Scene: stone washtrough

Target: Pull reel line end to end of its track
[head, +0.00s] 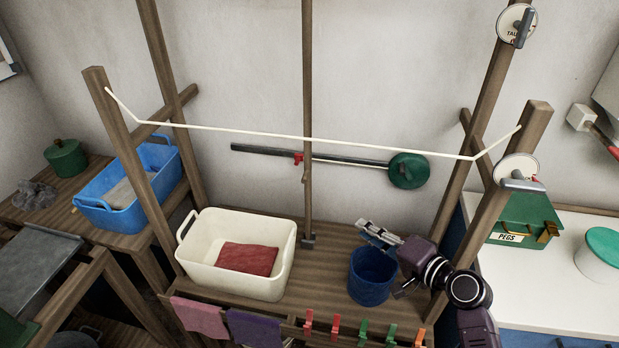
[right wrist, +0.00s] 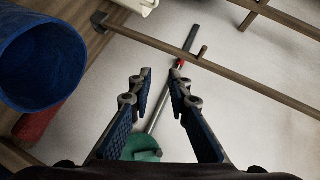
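A dark bar (head: 345,160) runs along the back wall, with a small red piece (head: 299,158) on it and a round green disc (head: 408,170) at its right end. The right wrist view also shows the red piece (right wrist: 179,64) and the green disc (right wrist: 142,148), partly hidden by a finger. My right gripper (head: 371,232) is over the blue bucket in the head view, below the bar. In the right wrist view my right gripper (right wrist: 161,74) is open and empty, with the bar and wall seen between its fingers. My left gripper is not in view.
A cream line (head: 300,137) spans the wooden posts above the bench. A central wooden pole (head: 308,90) stands close to the bar. A cream tub (head: 205,257) with a red cloth and a blue bucket (head: 371,284) stand on the bench. Coloured pegs (head: 335,325) line the front.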

